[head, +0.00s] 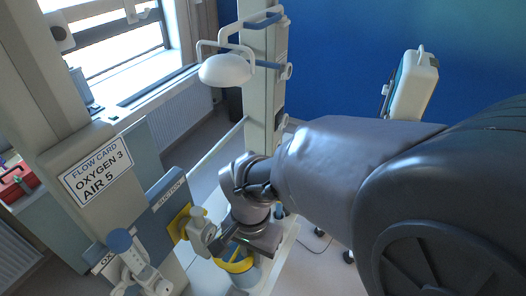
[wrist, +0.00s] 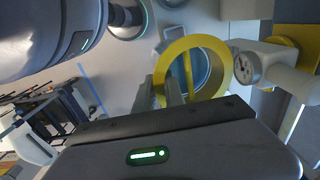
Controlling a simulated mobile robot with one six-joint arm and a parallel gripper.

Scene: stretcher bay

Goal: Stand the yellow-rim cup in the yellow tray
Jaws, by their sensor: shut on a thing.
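The yellow-rim cup (wrist: 235,65) shows in the wrist view as a wide yellow ring with a blue-grey inside and a yellow strip within. My gripper (wrist: 165,88) is shut on it at the left part of the rim. In the head view the cup (head: 240,267) shows below my wrist, with its yellow rim and blue-grey body partly hidden by my gripper (head: 229,249). The cup looks roughly upright; I cannot tell whether its base touches anything. I cannot make out the yellow tray in either view.
A white valve with a round gauge (wrist: 246,68) is close to the cup's right, before a yellow plate (head: 180,223) on the wall unit. A flow card sign (head: 97,172) is at the left. A pale column with a lamp (head: 226,69) stands behind my arm.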

